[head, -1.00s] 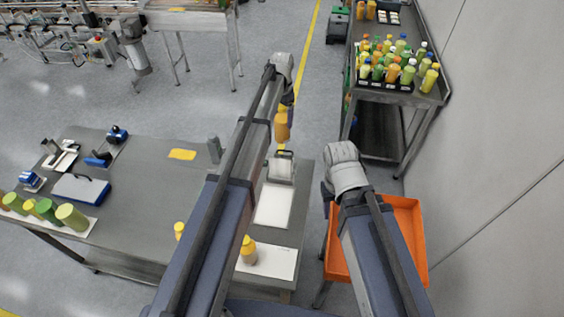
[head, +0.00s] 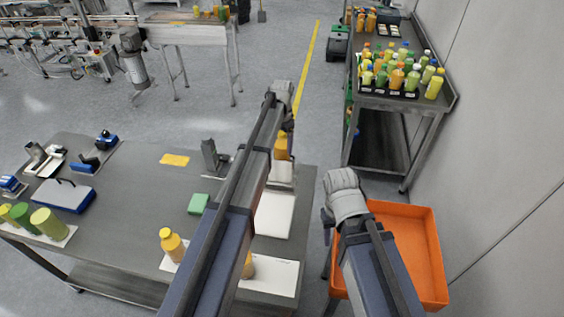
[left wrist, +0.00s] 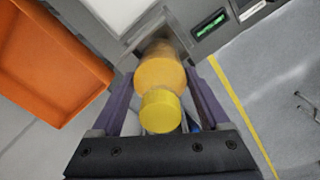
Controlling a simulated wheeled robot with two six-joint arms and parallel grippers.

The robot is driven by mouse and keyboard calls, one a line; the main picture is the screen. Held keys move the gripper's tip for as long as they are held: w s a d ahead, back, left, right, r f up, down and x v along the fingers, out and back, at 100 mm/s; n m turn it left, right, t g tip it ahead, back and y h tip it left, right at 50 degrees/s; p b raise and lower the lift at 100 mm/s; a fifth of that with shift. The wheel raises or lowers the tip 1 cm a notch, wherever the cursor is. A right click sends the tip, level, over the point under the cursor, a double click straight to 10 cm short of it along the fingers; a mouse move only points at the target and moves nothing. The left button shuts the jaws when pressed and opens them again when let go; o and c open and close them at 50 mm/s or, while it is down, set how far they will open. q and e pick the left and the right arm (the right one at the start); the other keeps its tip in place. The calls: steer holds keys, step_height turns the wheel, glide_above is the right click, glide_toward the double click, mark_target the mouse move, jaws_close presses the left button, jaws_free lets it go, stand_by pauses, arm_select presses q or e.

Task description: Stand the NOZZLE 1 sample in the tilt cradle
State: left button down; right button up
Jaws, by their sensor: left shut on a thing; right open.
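My left gripper (head: 284,122) is shut on an orange bottle with a yellow cap (head: 281,147). In the left wrist view the bottle (left wrist: 160,75) sits between the fingers, cap towards the camera. Its far end is over or against a grey metal piece (left wrist: 172,45); I cannot tell whether they touch. In the head view the bottle is upright just above a pale grey fixture (head: 279,171), probably the cradle, partly hidden by my left arm. No NOZZLE 1 label is readable. My right gripper (head: 328,222) is open and empty, beside the orange bin.
A device with a green display (left wrist: 210,24) adjoins the metal piece. Two similar bottles (head: 172,245) (head: 249,266) stand on the near table. A green block (head: 198,203) and dark stand (head: 213,158) are left of my arm. The orange bin (head: 428,250) is right.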

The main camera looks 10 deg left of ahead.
mark_target(282, 153)
arm_select(q)
steer(key=shift+f+b, duration=1.95)
steer(key=shift+f, duration=0.4)
steer(key=shift+f, duration=0.1)
steer(key=shift+f, duration=0.15)
jaws_free()
steer(key=shift+r, duration=0.2)
step_height(282, 153, up, 12)
steer(key=p, duration=1.2)
